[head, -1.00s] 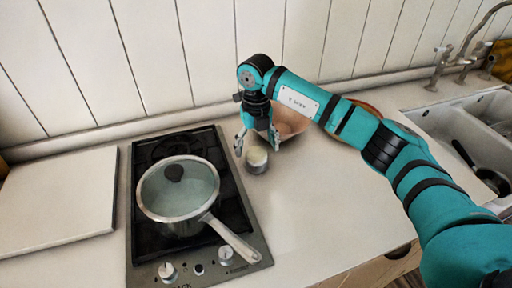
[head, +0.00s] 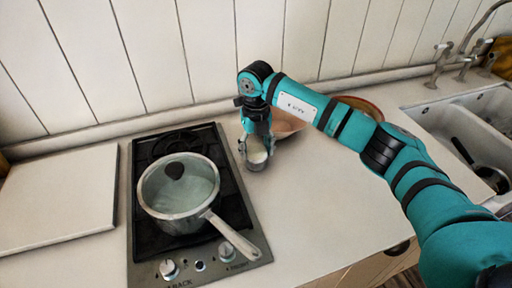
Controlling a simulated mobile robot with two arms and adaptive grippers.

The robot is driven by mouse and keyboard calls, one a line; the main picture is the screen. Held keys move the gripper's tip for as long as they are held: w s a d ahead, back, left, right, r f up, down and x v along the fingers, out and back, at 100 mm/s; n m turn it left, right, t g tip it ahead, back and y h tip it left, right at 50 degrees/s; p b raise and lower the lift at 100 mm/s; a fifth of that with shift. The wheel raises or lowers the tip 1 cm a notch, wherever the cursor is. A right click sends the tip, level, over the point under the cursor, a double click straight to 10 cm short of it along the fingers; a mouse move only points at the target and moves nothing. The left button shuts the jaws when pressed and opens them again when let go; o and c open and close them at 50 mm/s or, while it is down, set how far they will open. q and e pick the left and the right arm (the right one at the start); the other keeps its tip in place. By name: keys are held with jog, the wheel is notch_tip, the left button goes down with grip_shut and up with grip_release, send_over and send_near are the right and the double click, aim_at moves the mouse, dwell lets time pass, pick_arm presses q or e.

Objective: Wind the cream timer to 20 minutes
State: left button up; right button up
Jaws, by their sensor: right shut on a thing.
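The cream timer (head: 257,158) is a small round piece with a cream top and a grey metal-looking lower part. It stands on the counter just right of the hob. My right gripper (head: 256,148) reaches down over it from above, its fingers on either side of the timer, shut on it. The fingers hide part of the timer, and its markings are too small to read. My left gripper is not in view.
A lidded saucepan (head: 178,208) sits on the black hob (head: 147,234), its handle pointing to the lower right. A bowl (head: 286,125) and a brown round dish (head: 362,106) stand behind my right arm. A pale board (head: 60,200) lies at left. The front right counter is clear.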

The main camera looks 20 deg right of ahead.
aim_at(256, 148)
jog(key=shift+m, duration=0.6)
jog(key=o, duration=1.2)
notch_tip(256, 148, up, 12)
jog(key=shift+r, duration=0.1)
